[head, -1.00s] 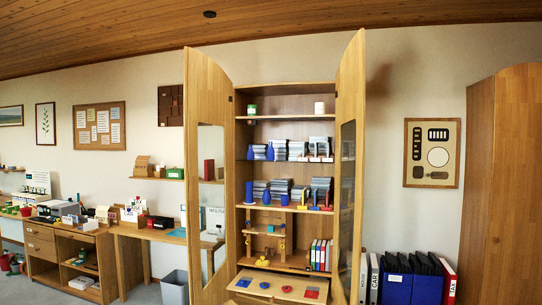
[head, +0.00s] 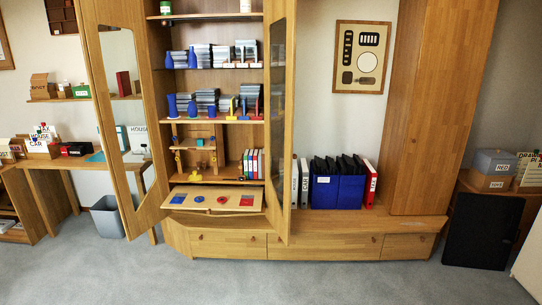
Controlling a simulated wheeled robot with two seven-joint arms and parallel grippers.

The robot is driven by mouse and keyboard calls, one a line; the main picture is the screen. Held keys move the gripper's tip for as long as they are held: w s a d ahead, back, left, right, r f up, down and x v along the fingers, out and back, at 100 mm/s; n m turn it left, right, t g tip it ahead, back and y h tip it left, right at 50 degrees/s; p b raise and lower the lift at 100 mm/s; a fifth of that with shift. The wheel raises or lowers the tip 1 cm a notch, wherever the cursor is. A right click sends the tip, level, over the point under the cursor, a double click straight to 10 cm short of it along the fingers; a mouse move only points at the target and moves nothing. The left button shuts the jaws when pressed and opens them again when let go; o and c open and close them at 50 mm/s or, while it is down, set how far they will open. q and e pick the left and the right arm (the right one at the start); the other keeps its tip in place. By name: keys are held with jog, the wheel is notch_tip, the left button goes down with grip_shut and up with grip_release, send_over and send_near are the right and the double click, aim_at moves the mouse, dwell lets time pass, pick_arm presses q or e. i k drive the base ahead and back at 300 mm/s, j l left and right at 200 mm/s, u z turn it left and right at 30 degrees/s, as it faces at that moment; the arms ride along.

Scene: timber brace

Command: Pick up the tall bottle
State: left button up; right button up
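Blue bottle-like vessels stand on two shelves of the open cabinet. On the upper shelf there is a blue bottle (head: 193,58) with a narrow neck, beside a shorter blue piece (head: 169,61). On the shelf below stand a tall blue vessel (head: 172,106) at the left and a blue bottle (head: 192,108) to its right. They are small in the head view, and I cannot tell for sure which one is the tall bottle. All stand upright. Neither of my grippers is in view.
The cabinet's left door (head: 116,110) and right door (head: 280,130) stand open. A board with coloured shapes (head: 213,199) juts out low down. A grey bin (head: 107,217) is at left. The carpet in front (head: 260,280) is clear.

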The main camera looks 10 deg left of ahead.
aim_at(192, 60)
jog(key=i+j+u, duration=0.25)
jog(key=i, duration=0.55)
jog(key=i+u, duration=0.25)
jog(key=i, duration=0.55)
jog(key=i+l+u, duration=0.1)
jog(key=i, duration=1.55)
